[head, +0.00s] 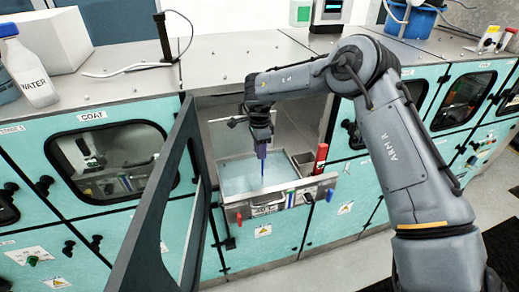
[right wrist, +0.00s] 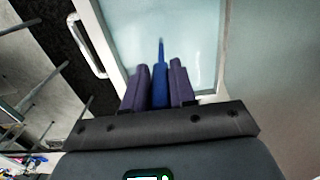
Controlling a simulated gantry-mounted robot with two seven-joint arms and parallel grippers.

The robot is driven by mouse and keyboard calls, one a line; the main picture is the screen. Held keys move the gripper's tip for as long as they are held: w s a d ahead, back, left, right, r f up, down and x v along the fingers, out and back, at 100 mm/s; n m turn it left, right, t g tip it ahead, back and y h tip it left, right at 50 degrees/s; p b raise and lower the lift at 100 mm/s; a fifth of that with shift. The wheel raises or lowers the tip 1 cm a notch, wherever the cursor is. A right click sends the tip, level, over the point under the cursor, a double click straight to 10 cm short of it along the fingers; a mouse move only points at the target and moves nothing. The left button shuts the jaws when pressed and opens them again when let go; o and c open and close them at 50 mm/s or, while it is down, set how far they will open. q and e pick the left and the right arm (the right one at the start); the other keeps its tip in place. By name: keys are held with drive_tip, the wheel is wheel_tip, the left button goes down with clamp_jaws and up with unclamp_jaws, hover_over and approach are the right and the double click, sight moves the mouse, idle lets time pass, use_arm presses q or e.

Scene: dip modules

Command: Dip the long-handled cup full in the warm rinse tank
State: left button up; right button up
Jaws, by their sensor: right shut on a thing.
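My right gripper (head: 261,152) is above the open tank (head: 275,208), pointing down, in the head view. Its purple fingers (right wrist: 160,66) are shut on a slim blue handle (right wrist: 160,88), seen between them in the right wrist view. The handle (head: 262,177) runs down toward the pale blue liquid (head: 235,176) in the tank. The cup end of the handle cannot be made out in either view. The front of the tank bears a label I cannot read clearly. My left gripper is not in view.
An open dark-framed door (head: 150,205) stands left of the tank. A red object (head: 321,157) is at the tank's right edge. A white WATER bottle (head: 31,75) stands on the grey counter (head: 225,57). Closed teal modules flank the opening.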

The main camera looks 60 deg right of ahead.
drive_tip(key=shift+r, duration=0.1)
idle(0.3)
drive_tip(key=shift+r+p, duration=0.9)
drive_tip(key=shift+r, duration=0.25)
drive_tip(key=shift+r+p, duration=1.55)
drive_tip(key=shift+r, duration=0.7)
drive_tip(key=shift+r+p, duration=1.8)
drive_tip(key=shift+r, duration=0.65)
wheel_tip(320, 180, up, 3)
drive_tip(key=shift+f+p, duration=0.15)
drive_tip(key=shift+p, duration=0.6)
